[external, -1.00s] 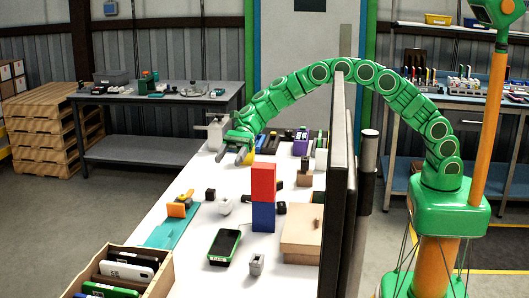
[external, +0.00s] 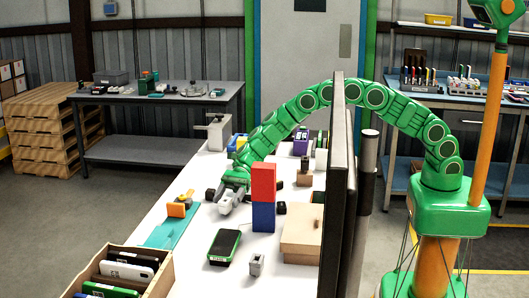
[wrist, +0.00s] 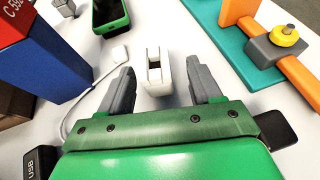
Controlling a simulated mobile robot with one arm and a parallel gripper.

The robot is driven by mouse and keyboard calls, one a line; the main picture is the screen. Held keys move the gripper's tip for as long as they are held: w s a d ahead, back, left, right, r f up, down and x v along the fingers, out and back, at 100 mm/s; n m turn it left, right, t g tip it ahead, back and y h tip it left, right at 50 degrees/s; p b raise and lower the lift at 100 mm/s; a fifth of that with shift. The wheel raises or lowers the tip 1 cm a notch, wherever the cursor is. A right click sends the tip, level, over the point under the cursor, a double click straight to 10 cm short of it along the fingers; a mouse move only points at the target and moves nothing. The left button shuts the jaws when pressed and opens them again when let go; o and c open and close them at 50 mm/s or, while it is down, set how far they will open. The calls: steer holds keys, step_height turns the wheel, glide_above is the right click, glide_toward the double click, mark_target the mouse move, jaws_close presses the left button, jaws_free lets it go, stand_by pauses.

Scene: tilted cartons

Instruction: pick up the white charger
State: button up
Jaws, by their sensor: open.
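The white charger (wrist: 153,64) lies on the white table between the two grey fingers of my gripper (wrist: 159,76) in the wrist view. A white cable with a small plug (wrist: 120,52) lies to its left. The fingers stand apart on either side of the charger; I cannot tell whether either touches it. In the external view my gripper (external: 228,203) is low over the table, left of the stacked blocks, and mostly hides the charger.
A red block (external: 263,182) stands on a blue block (external: 263,217) close by. A teal mat (external: 165,234) with an orange fixture is left. A dark upright panel (external: 338,190) stands right.

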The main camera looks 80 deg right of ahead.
mark_target(223, 214)
steer(key=x, duration=0.5)
steer(key=shift+s, duration=0.15)
steer(key=shift+c, duration=0.3)
steer(key=c, duration=1)
